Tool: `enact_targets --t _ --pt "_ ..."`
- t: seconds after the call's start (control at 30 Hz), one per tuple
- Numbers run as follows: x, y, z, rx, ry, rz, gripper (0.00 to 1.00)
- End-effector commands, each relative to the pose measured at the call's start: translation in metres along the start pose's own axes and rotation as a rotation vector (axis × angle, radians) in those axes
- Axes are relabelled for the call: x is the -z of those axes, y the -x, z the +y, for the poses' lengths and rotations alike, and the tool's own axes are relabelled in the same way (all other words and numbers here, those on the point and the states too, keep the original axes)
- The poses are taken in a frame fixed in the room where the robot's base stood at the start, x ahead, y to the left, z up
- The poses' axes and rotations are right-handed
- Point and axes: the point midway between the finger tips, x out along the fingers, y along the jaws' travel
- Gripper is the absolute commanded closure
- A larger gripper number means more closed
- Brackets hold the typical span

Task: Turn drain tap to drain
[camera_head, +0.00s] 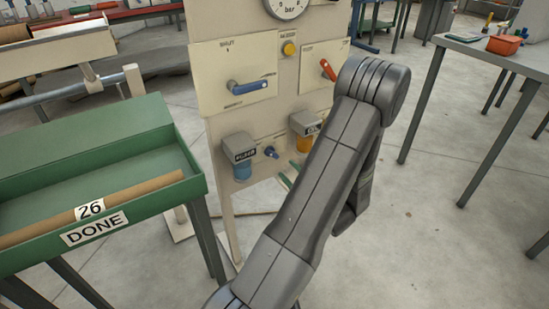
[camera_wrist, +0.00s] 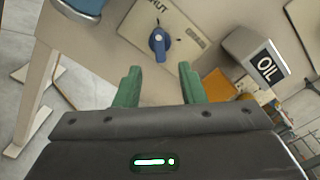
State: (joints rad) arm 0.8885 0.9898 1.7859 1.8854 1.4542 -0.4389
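The small blue drain tap (camera_head: 271,152) sits on the cream panel, right of a unit with a blue bowl (camera_head: 243,170). In the wrist view the tap (camera_wrist: 158,43) is a blue knob on a cream plate (camera_wrist: 185,30) with lettering that seems to end in "UT". My gripper (camera_wrist: 160,72) has two green fingers, spread apart and empty. The tap lies ahead of the gap between them, apparently untouched. In the head view the green fingers (camera_head: 289,173) show just below and right of the tap; my arm hides the rest of the gripper.
The panel (camera_head: 222,125) also carries a blue lever (camera_head: 248,87), a red lever (camera_head: 328,69), a yellow button (camera_head: 289,48) and a gauge (camera_head: 286,3). An orange-bowled oil unit (camera_wrist: 258,58) is close to the right finger. A green tray (camera_head: 90,150) stands at left.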

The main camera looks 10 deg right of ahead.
Motion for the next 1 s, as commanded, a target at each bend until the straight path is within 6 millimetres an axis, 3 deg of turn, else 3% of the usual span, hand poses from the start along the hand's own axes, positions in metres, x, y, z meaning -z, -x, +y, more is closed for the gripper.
enact_targets --t 0.2,0.4,0.6,0.87,1.0 --pt "0.0 -0.045 0.002 -0.004 0.001 -0.003 0.64" --pt "0.0 -0.074 0.001 -0.002 0.001 -0.002 0.64" --pt "0.0 -0.086 0.001 -0.002 -0.001 0.0 0.64" --pt "0.0 -0.086 0.001 -0.001 -0.001 0.001 0.64" --pt "0.0 -0.086 0.001 -0.001 -0.001 0.001 0.91"
